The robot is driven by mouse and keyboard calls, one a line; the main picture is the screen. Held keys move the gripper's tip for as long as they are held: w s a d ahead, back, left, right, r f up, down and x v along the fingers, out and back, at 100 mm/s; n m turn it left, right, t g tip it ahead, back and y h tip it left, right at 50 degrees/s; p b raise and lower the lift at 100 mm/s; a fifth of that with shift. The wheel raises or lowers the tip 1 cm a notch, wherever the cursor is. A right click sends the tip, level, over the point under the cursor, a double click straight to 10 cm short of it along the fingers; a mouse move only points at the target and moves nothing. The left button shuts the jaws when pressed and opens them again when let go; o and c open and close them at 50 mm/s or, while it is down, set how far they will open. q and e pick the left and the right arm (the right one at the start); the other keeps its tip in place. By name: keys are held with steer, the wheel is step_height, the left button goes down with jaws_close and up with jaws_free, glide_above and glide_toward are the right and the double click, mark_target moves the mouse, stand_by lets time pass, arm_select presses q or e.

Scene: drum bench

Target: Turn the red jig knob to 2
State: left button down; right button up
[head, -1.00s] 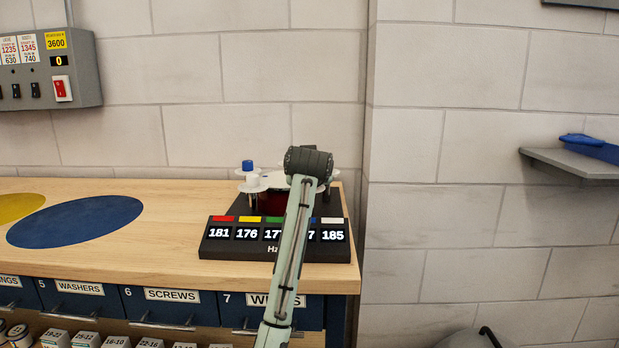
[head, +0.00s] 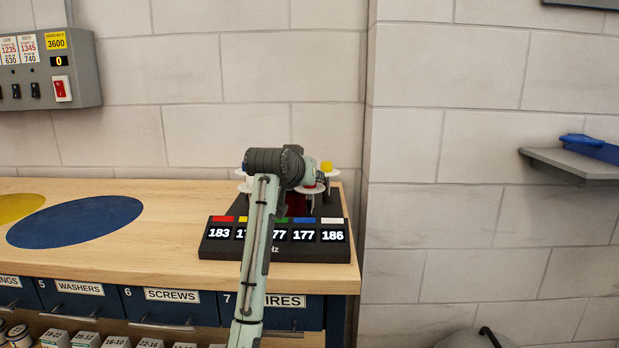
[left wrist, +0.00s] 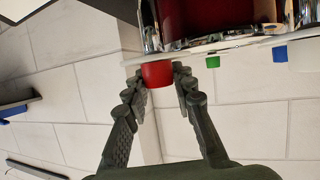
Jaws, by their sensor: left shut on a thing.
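The red jig knob (left wrist: 157,75) shows in the left wrist view, at the edge of a pale plate under a drum with a dark red shell (left wrist: 206,18). My left gripper (left wrist: 158,82) is shut on it, one finger on each side. In the head view my left wrist covers much of the drum jig, and the red knob is mostly hidden. The black readout (head: 275,249) in front of the jig shows 183 under red, 177 under blue and 186 under white; the yellow and green numbers are partly covered. My right gripper is in neither view.
A green knob (left wrist: 213,62) and a blue knob (left wrist: 280,54) sit along the plate in the left wrist view. A yellow knob (head: 326,167) shows right of my wrist in the head view. The wooden bench top (head: 165,240) is clear to the left.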

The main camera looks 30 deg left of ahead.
arm_select(q)
steer(key=c, duration=1.3)
jaws_free()
steer(key=shift+o, duration=0.2)
steer(key=v, duration=1.2)
